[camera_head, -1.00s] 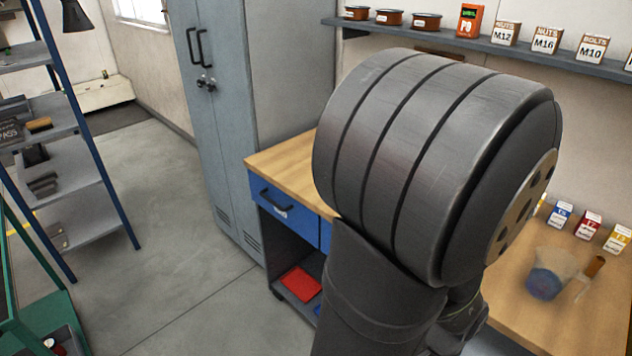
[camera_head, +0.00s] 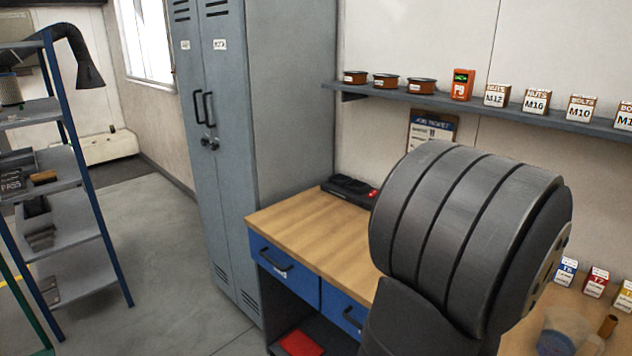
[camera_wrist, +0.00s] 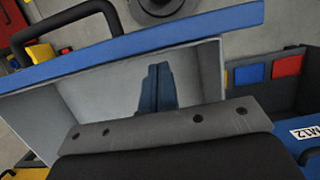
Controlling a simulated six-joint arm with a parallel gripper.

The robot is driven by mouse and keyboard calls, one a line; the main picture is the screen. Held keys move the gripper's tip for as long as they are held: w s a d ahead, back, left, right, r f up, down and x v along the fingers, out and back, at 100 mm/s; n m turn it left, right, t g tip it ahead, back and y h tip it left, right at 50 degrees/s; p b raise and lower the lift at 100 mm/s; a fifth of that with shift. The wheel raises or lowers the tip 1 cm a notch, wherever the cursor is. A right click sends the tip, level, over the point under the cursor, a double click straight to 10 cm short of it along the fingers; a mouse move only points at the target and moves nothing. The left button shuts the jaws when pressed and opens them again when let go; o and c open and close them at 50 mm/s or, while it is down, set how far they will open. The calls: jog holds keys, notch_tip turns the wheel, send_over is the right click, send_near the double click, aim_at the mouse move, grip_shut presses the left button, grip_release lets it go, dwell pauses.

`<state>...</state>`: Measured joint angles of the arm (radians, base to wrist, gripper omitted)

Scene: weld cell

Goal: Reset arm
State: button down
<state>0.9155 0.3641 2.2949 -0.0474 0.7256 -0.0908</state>
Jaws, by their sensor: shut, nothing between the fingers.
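My gripper (camera_wrist: 157,88) shows in the wrist view as two dark blue fingers side by side, shut and empty. Behind them is a light grey box-like interior with a blue front (camera_wrist: 150,40) and a black handle, which looks like an open drawer. I cannot tell whether the fingers are inside it or above it. In the head view my large grey arm link fills the right side and hides the gripper.
The wooden-topped workbench (camera_head: 300,225) has blue drawers and a black device (camera_head: 349,190) on top. A grey locker (camera_head: 265,110) stands left of it, and a shelf rack (camera_head: 75,200) further left. A wall shelf (camera_head: 520,112) holds tins and boxes. Small cartons (camera_head: 595,282) stand at right.

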jog(key=s+a+v, duration=0.1)
jog(key=v, duration=0.9)
jog(key=x, duration=1)
jog(key=w+d, duration=1.5)
jog(key=s+a+v, duration=0.1)
jog(key=v, duration=0.9)
jog(key=shift+m+t, duration=0.4)
jog(key=w+a+f, duration=0.3)
jog(key=shift+w+a+f, duration=0.1)
jog(key=shift+w+a, duration=0.15)
jog(key=shift+w, duration=0.05)
